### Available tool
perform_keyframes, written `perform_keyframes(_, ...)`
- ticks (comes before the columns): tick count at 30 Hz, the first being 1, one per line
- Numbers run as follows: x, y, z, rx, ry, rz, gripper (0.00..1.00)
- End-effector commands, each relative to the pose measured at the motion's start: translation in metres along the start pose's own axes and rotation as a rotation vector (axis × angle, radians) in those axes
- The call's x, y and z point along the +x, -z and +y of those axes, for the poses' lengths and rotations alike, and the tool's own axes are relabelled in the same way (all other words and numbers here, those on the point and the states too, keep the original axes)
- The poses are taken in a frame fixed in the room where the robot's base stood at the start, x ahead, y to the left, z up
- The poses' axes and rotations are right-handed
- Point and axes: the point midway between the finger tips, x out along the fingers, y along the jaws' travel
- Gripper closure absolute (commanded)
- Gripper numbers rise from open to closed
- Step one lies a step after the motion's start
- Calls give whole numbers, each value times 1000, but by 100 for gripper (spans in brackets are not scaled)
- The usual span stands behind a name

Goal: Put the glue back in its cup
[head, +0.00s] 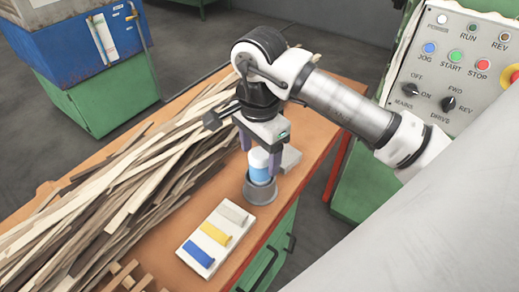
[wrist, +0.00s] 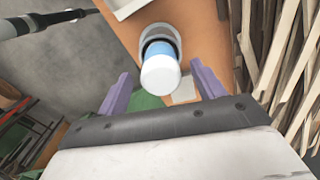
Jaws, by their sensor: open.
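The glue (head: 259,163) is a bottle with a white top and a blue body. It stands upright with its lower part inside a round grey cup (head: 260,193) on the orange bench. In the wrist view the white end of the glue (wrist: 160,76) faces the camera, and the cup's rim (wrist: 150,31) shows around its lower end. My gripper (head: 260,150) is above the cup, with its purple fingers apart, around the top of the glue. In the wrist view my gripper (wrist: 161,73) shows a gap between each finger and the bottle.
A white tray (head: 187,250) with blue, yellow and grey pieces lies in front of the cup. A large pile of wood strips (head: 130,185) covers the bench's left. A control panel (head: 455,60) stands at the right.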

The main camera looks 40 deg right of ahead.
Motion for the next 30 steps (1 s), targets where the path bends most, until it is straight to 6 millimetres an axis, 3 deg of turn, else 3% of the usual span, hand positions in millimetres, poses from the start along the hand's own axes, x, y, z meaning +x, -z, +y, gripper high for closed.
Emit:
perform_keyframes(8,-18,1,0,1,1,2,32)
perform_keyframes(21,-114,0,-1,0,2,1,32)
perform_keyframes(30,-138,0,0,0,0,0,32)
